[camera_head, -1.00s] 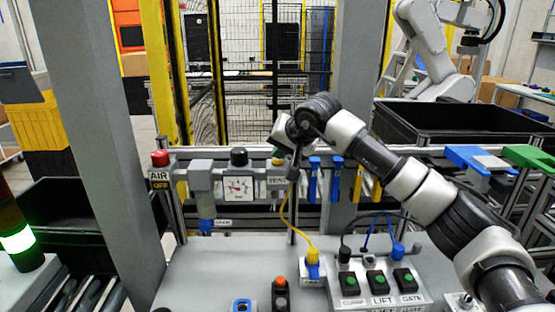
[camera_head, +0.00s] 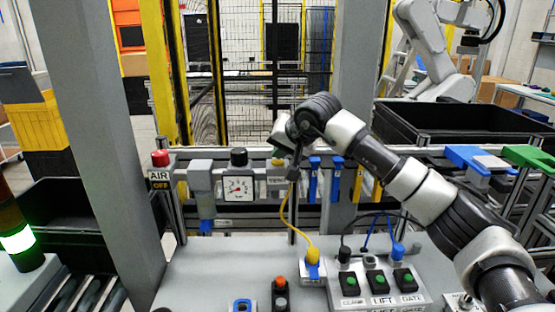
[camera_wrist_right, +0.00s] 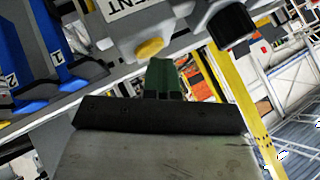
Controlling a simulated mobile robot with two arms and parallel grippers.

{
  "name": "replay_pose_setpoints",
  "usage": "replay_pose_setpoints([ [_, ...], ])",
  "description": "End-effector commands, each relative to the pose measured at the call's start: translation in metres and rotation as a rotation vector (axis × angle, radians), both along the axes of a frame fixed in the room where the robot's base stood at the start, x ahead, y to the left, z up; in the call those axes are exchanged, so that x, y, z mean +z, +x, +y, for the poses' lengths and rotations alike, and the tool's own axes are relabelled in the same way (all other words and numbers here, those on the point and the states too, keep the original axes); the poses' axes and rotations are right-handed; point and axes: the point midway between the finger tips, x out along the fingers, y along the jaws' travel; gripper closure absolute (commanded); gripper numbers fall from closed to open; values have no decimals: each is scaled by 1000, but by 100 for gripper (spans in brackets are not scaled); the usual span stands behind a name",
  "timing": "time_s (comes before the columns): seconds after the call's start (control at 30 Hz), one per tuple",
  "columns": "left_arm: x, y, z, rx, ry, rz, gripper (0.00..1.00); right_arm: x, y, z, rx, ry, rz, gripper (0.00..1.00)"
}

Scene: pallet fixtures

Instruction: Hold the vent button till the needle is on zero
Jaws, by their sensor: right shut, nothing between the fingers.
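The yellow vent button (camera_wrist_right: 150,48) sits on the grey block marked VENT (camera_wrist_right: 125,22) in the right wrist view. In the head view that block (camera_head: 277,181) is just right of the round-dialled gauge (camera_head: 238,188), with yellow showing on top. My right gripper (camera_wrist_right: 166,64) is shut and empty, its dark green fingertips close to the button. I cannot tell whether they touch it. In the head view my right gripper (camera_head: 292,170) is beside the vent block, partly hidden by its wrist. The gauge needle is too small to read surely. My left gripper is out of view.
A red-topped AIR OFF unit (camera_head: 160,168) stands left of the gauge. A yellow cable (camera_head: 287,222) runs down to the panel, where the green CLAMP, LIFT and GATE buttons (camera_head: 378,283) sit.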

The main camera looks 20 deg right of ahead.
Motion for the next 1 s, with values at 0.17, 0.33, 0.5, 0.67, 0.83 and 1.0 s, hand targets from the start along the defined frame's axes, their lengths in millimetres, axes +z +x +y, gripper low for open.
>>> replay_pose_setpoints([
  [0.17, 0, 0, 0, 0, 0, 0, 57, -2, 0, 0, -1, -2, 3, 100],
  [0.33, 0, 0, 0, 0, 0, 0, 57, -2, 0, 0, -1, -2, 3, 100],
  [0.5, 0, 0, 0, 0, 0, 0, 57, -2, 0, 0, -1, -2, 3, 100],
  [0.67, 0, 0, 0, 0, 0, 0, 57, -2, 0, 0, -1, -2, 4, 100],
  [0.83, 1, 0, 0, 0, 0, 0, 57, -1, 0, 0, -1, -2, 3, 100],
  [1.0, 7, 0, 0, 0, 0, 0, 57, 8, 0, -1, -1, -2, 2, 100],
])
